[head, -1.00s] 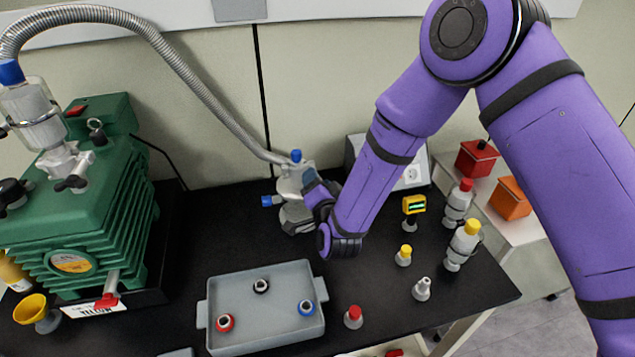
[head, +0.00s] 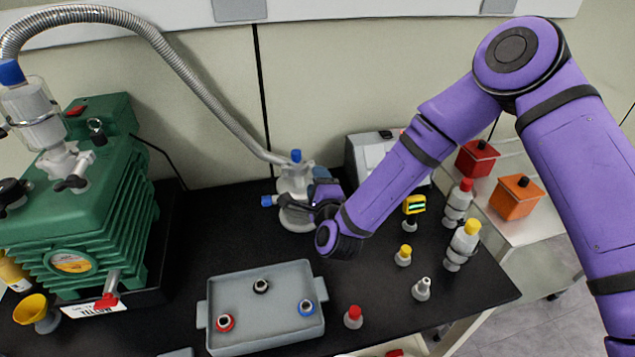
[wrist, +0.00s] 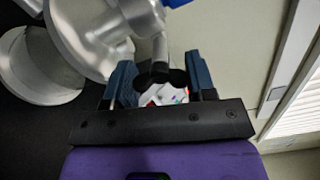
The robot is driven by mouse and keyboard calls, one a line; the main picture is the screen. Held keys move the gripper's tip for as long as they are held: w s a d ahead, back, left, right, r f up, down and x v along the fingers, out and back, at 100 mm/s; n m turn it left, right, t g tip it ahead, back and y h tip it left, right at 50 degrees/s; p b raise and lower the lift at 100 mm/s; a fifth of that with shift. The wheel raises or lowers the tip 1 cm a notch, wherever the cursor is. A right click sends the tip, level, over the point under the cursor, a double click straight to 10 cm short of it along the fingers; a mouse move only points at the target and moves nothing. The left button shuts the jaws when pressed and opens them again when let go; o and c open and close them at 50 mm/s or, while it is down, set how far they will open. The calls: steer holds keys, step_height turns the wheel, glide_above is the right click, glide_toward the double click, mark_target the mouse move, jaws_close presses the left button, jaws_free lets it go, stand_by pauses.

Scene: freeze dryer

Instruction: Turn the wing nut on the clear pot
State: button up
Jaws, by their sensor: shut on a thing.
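The clear pot (head: 296,183) stands on the black bench at the end of the ribbed metal hose. It has a blue cap on top and a blue end on its left. In the wrist view its pale, shiny body (wrist: 95,30) fills the upper left. The dark wing nut (wrist: 161,76) sits on a short stem at the pot's side. My gripper (wrist: 160,72) is at the pot's right side, with its two blue-grey fingers on either side of the wing nut, shut on it. In the head view my arm hides the wing nut and most of my gripper (head: 318,198).
A grey tray (head: 240,340) with several small ringed pieces lies in front. Small capped bottles (head: 463,245) stand to the right. A pale boxy device (head: 370,153) is behind my wrist. The green pump (head: 110,215) fills the left. Bare bench lies between pump and pot.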

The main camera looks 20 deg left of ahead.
steer(key=m, duration=0.5)
steer(key=shift+f+m, duration=0.1)
steer(key=shift+m, duration=0.3)
steer(key=m, duration=0.5)
steer(key=shift+m, duration=0.4)
steer(key=o, duration=0.9)
steer(key=shift+o, duration=0.2)
steer(key=v, duration=1)
steer(key=shift+s+d, duration=0.25)
steer(key=shift+s, duration=0.05)
